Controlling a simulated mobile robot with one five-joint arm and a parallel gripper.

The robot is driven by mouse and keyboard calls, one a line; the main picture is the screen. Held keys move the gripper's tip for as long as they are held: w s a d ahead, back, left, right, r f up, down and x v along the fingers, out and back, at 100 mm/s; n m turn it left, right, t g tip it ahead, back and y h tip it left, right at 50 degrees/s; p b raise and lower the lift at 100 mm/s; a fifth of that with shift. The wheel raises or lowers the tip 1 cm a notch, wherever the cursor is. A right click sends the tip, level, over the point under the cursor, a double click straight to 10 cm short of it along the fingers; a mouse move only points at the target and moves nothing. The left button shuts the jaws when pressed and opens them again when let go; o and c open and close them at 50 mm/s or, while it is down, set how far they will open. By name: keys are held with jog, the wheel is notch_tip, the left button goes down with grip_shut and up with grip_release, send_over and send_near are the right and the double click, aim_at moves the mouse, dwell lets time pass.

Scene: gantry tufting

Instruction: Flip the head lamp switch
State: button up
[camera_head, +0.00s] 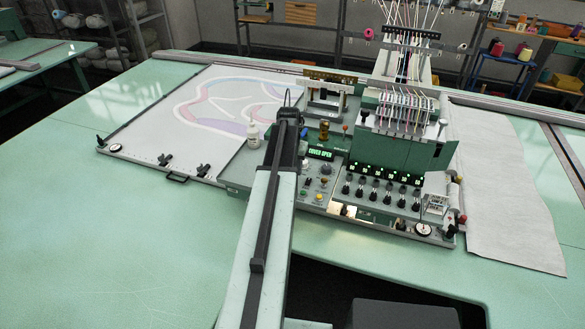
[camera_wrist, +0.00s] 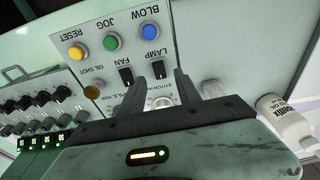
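In the wrist view, which shows the panel upside down, the lamp switch (camera_wrist: 157,69) is a small black rocker beside the LAMP label. The similar fan switch (camera_wrist: 126,74) sits to its left. My gripper (camera_wrist: 161,77) is open, with its two dark fingers apart and nothing between them. The fingertips appear over the panel close to the lamp switch; I cannot tell if either touches. In the head view the control panel (camera_head: 314,184) lies right of my arm, and my fingers and the lamp switch cannot be made out.
Blue (camera_wrist: 151,31), green (camera_wrist: 110,43) and yellow (camera_wrist: 76,53) buttons are near the switches, with several black knobs (camera_wrist: 25,101) at left. A white bottle (camera_wrist: 287,118) stands at right. A green display (camera_head: 320,153) reads COVER OPEN. The tufting head (camera_head: 400,150) rises at right.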

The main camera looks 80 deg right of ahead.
jog(key=r+p, duration=0.2)
jog(key=r, duration=0.1)
jog(key=r+p, duration=0.1)
jog(key=shift+w+a+r, duration=0.1)
jog(key=shift+a+r, duration=0.15)
jog(key=shift+a, duration=0.05)
